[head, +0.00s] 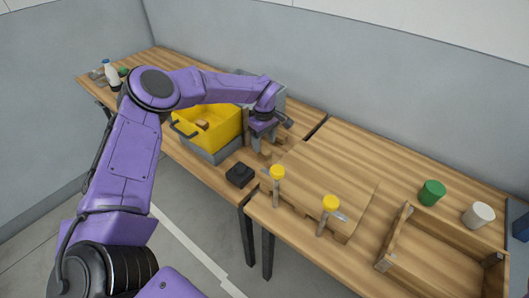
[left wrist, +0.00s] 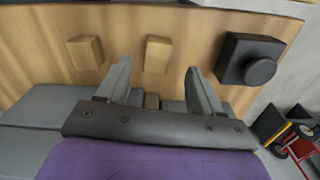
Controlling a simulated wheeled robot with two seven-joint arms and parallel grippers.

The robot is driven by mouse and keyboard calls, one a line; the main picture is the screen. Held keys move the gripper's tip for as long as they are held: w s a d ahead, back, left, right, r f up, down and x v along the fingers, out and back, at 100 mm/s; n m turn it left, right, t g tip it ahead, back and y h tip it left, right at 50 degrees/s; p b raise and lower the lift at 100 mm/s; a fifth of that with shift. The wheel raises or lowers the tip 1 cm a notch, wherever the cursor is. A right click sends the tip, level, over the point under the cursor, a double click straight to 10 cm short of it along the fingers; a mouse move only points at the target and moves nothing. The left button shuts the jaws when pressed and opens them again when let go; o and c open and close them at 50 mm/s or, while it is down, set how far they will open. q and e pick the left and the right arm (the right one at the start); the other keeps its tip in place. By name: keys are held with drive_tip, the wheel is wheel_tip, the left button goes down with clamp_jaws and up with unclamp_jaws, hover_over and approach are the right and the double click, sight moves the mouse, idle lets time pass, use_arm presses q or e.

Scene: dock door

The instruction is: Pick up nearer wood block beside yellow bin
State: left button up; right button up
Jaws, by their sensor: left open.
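Two wood blocks lie on the table beside the yellow bin (head: 226,128). In the left wrist view, one wood block (left wrist: 158,54) sits in line with the gap between my fingers, nearer the black object. The other wood block (left wrist: 86,52) lies to its left, outside the fingers. My left gripper (head: 262,146) is open, pointing down just right of the yellow bin. It also shows in the left wrist view (left wrist: 160,78), with nothing held. In the head view the gripper largely hides the blocks. My right gripper is out of view.
A black object (head: 240,175) with a round knob stands near the table's front edge. Two yellow-topped items (head: 277,173) (head: 330,203) stand to the right. A wooden tray (head: 440,250), a green can (head: 432,192) and a white can (head: 478,214) are further right.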

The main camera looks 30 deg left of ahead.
sight(266, 151)
use_arm(q)
drive_tip(key=f, duration=0.1)
drive_tip(key=f+p, duration=0.1)
drive_tip(key=f, duration=0.2)
drive_tip(key=shift+w+d+f+p, duration=0.15)
drive_tip(key=shift+d+f+p, duration=0.1)
drive_tip(key=shift+p, duration=0.1)
drive_tip(key=shift+f, duration=0.3)
drive_tip(key=c, duration=1.1)
